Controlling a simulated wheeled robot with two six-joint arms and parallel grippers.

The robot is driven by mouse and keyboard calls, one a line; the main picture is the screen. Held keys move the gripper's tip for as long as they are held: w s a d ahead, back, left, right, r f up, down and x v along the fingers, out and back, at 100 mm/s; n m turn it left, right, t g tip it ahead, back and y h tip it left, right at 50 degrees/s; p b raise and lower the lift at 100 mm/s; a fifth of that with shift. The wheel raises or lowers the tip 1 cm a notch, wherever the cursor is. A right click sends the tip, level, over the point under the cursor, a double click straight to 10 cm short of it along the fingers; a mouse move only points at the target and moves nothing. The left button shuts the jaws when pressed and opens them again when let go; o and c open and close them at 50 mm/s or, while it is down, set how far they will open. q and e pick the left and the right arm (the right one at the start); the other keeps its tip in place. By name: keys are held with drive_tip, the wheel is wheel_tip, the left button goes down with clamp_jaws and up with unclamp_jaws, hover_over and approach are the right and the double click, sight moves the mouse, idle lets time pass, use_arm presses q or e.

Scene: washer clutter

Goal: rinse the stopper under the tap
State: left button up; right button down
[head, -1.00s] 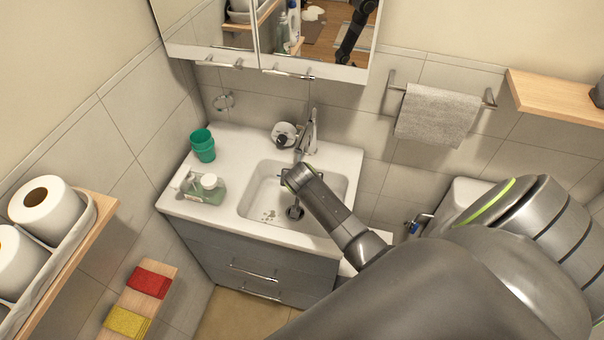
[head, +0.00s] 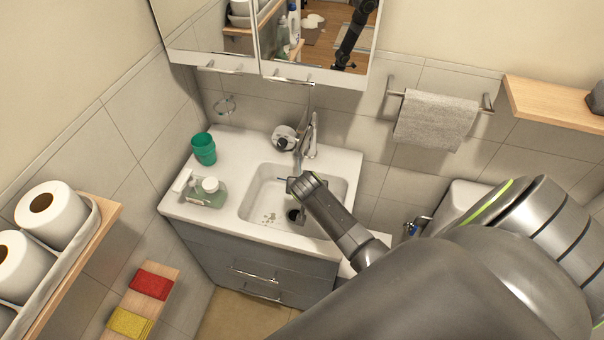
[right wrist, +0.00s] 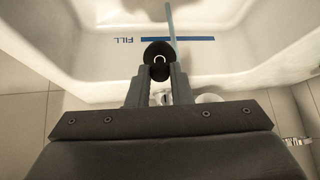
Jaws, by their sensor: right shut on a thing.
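The stopper (right wrist: 158,58), a dark round piece with a pale ring on it, is between the fingertips of my right gripper (right wrist: 158,72) in the right wrist view. The gripper is shut on it. A thin bluish vertical streak, apparently water, passes just right of the stopper; I cannot tell whether it touches it. In the head view my right gripper (head: 300,183) is over the white basin (head: 250,205), in front of the chrome tap (head: 311,138). The stopper is not clear there. My left gripper is not in view.
A mirror cabinet (head: 318,68) hangs above. A blue FILL line (right wrist: 180,39) marks the basin wall.

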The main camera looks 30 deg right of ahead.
drive_tip(key=s+a+p, duration=0.3)
drive_tip(key=s, duration=0.2)
drive_tip(key=shift+s, duration=0.4)
drive_tip(key=shift+r, duration=0.2)
idle(1.1)
drive_tip(key=s+a+r+p, duration=0.1)
drive_tip(key=s+a+r, duration=0.1)
drive_tip(key=s+r, duration=0.1)
drive_tip(key=shift+s+r, duration=0.4)
drive_tip(key=shift+s, duration=0.35)
